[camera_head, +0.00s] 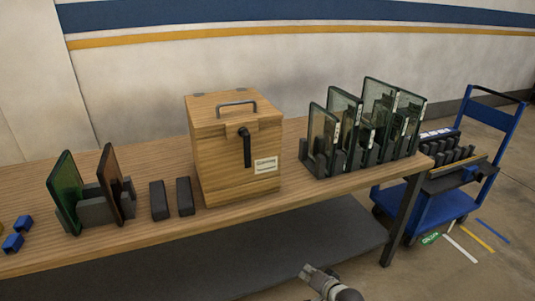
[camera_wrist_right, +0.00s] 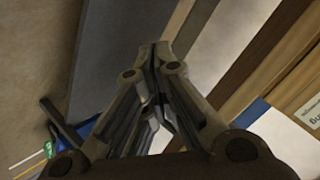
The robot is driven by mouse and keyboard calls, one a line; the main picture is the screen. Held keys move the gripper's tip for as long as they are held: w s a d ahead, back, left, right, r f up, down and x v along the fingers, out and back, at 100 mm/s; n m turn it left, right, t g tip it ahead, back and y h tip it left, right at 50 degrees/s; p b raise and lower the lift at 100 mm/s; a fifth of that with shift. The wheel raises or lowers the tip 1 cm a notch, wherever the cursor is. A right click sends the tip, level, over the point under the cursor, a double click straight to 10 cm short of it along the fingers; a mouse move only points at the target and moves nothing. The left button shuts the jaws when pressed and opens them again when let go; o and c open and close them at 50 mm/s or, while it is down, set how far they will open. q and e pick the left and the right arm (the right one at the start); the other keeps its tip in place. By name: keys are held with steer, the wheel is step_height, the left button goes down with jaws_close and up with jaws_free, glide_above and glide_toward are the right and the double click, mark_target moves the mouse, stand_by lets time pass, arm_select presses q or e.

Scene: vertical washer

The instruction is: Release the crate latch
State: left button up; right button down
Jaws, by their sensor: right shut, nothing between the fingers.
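The wooden crate (camera_head: 235,150) stands on the bench in the head view, lid down, with a grey handle (camera_head: 236,106) on top. Its latch (camera_head: 246,147) is a black lever hanging down the front face from a pivot near the lid. A white label (camera_head: 265,164) is beside the latch's lower end. My right gripper (camera_head: 309,271) is low in front of the bench, well apart from the crate. In the right wrist view its fingers (camera_wrist_right: 158,47) are together and empty. A wooden face with a label (camera_wrist_right: 309,112) shows at the right there. My left gripper is out of view.
Dark green panels in black racks (camera_head: 365,130) stand right of the crate. Two black blocks (camera_head: 171,198) and more racked panels (camera_head: 92,190) are to its left. A blue trolley (camera_head: 440,200) stands beyond the bench's right end. The bench front edge lies between gripper and crate.

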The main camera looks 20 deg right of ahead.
mark_target(246, 148)
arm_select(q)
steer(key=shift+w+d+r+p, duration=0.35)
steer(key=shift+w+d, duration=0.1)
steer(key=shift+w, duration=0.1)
arm_select(e)
steer(key=w+r+m+t+y, duration=0.1)
steer(key=w+r+t, duration=0.1)
steer(key=r, duration=1)
steer(key=w+a+r+m+t+y, duration=0.1)
steer(key=w+r, duration=0.3)
steer(key=r, duration=0.8)
steer(key=w+r+m+t+y, duration=0.1)
steer(key=w+r+m+t, duration=0.2)
steer(key=r, duration=0.9)
steer(key=shift+w+a+y, duration=0.25)
steer(key=shift+w+y, duration=0.15)
arm_select(q)
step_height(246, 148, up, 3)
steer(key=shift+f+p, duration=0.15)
steer(key=shift+p, duration=1.1)
arm_select(e)
steer(key=w+a, duration=0.6)
steer(key=w, duration=0.3)
steer(key=shift+w+a, duration=0.3)
steer(key=shift+a, duration=0.05)
steer(key=shift+f, duration=0.1)
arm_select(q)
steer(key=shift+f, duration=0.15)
